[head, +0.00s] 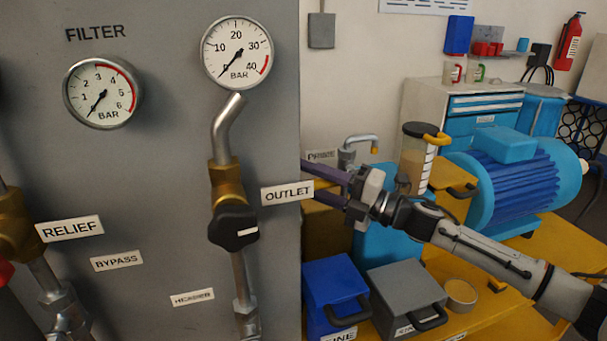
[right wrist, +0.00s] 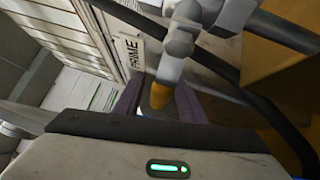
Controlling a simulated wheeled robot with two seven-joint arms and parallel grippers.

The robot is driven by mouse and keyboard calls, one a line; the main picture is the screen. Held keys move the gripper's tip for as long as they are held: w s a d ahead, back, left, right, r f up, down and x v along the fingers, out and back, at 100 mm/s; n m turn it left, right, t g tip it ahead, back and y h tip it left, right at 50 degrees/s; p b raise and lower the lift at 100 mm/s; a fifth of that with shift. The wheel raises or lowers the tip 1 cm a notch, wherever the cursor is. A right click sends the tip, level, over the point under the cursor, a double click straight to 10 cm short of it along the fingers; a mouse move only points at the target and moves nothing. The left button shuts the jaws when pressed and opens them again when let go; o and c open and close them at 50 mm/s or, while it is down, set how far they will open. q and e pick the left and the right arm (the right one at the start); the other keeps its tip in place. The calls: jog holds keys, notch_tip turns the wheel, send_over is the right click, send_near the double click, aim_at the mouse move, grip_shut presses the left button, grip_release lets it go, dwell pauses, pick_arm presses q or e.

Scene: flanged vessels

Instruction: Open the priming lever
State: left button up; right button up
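The priming lever is a grey metal handle with an orange tip (head: 374,150) on a grey fitting (head: 348,155), beside the PRIME label (head: 321,155). In the right wrist view the orange tip (right wrist: 161,96) appears between my two purple fingers, with the grey lever (right wrist: 178,50) above it and the PRIME label (right wrist: 129,52) to its left. My right gripper (head: 322,184) comes in from the right, below the lever in the head view. Its fingers are spread apart; their tips are partly hidden by the grey panel's edge. I cannot tell whether they touch the lever. My left gripper is out of view.
The grey panel (head: 150,200) with gauges and the black-knobbed OUTLET valve (head: 234,228) stands left of the gripper. A clear cylinder (head: 415,155) with a yellow handle, a blue motor (head: 520,180), and blue (head: 333,285) and grey (head: 405,288) boxes are nearby.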

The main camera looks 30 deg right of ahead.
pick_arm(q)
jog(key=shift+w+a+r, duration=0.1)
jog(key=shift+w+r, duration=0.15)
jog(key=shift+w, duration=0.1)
pick_arm(e)
jog(key=shift+w+a+r, duration=0.1)
jog(key=shift+w+a, duration=0.25)
jog(key=shift+w, duration=0.15)
jog(key=shift+c, duration=0.2)
grip_shut()
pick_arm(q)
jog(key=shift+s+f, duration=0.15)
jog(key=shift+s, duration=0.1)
